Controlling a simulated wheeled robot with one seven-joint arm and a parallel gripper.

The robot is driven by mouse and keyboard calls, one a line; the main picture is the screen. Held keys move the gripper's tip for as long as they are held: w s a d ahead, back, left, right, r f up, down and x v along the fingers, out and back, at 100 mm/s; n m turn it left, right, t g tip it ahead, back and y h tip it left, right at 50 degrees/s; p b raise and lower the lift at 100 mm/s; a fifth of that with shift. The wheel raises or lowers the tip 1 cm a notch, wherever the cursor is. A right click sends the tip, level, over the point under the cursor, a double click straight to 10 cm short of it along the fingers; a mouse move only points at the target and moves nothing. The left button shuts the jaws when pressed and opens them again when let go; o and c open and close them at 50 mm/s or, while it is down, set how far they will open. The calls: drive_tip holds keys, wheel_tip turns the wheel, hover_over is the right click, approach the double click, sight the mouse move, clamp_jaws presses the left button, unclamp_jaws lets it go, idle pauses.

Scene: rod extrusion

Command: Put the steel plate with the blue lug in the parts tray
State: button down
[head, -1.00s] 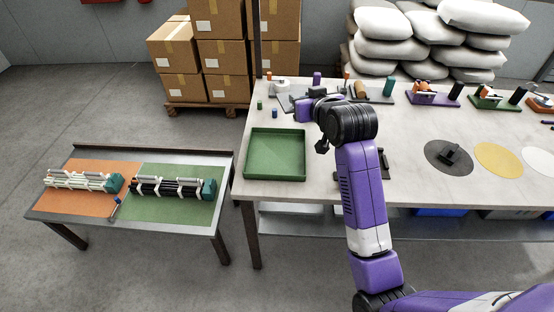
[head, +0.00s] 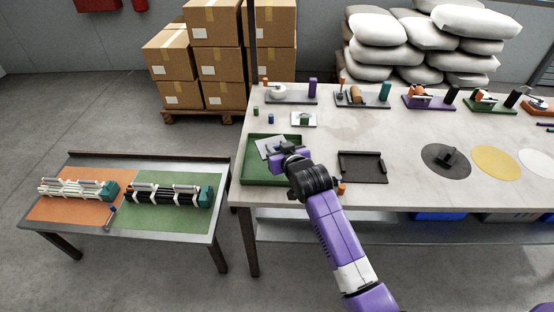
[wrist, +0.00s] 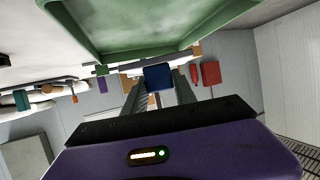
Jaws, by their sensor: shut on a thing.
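The steel plate (head: 268,147) shows as a light grey sheet over the far part of the green parts tray (head: 243,173), at a slant. My gripper (wrist: 158,78) is shut on its blue lug (wrist: 158,76), which sits between the two fingers in the wrist view. In the head view my purple and black wrist covers the fingers and the lug. The green tray (wrist: 150,30) also fills the top of the wrist view. I cannot tell whether the plate touches the tray floor.
A second pale plate with a green lug (head: 304,120) lies behind the tray's right end. Small green (head: 255,110) and blue (head: 270,118) pegs stand behind the tray. A dark fixture (head: 362,167) lies to the right. Several coloured stations line the back of the table.

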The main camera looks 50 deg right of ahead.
drive_tip(key=shift+f, duration=2.6)
drive_tip(key=shift+f, duration=0.1)
drive_tip(key=c, duration=1)
unclamp_jaws()
